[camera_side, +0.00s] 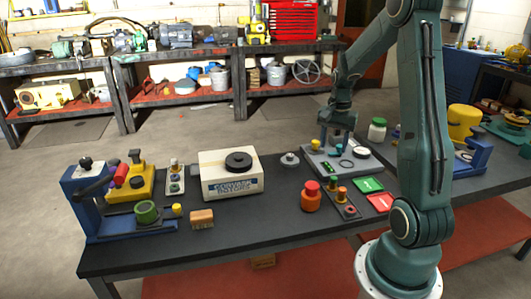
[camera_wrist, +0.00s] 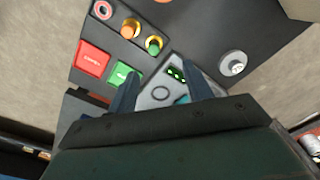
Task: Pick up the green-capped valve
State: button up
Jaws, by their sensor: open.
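The green-capped valve (camera_wrist: 154,45) sits on a small dark plate in the wrist view, beside an orange-capped valve (camera_wrist: 130,28). In the side view the green-capped valve (camera_side: 333,181) stands behind the orange-capped one (camera_side: 341,194), on the right part of the bench. My gripper (camera_side: 336,142) is open and empty above the grey device (camera_side: 362,163), behind the valve in the side view. In the wrist view my gripper's two fingers (camera_wrist: 158,78) are spread apart over the grey device, and the green-capped valve lies just beyond their tips.
A red-orange bottle (camera_side: 312,198) stands left of the valve plate. A green card (camera_side: 369,185) and a red card (camera_side: 380,202) lie to its right. A white box (camera_side: 230,178) stands further left; the bench front between it and the bottle is clear.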

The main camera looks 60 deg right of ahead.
aim_at(334, 177)
jog(key=shift+m, duration=0.4)
jog(key=shift+s+d+f, duration=0.2)
jog(key=shift+d+f, duration=0.1)
jog(key=shift+f, duration=1.4)
jog(key=shift+s+d+f, duration=0.15)
jog(key=shift+d+f, duration=0.15)
jog(key=shift+f, duration=1.45)
jog(key=shift+s+d+f, duration=0.2)
jog(key=shift+d+f, duration=0.1)
jog(key=shift+f, duration=1.4)
jog(key=shift+f, duration=0.1)
jog(key=shift+s+a+f, duration=0.1)
jog(key=shift+s+f, duration=0.05)
jog(key=shift+f, duration=2.35)
grip_shut()
jog(key=shift+r, duration=0.2)
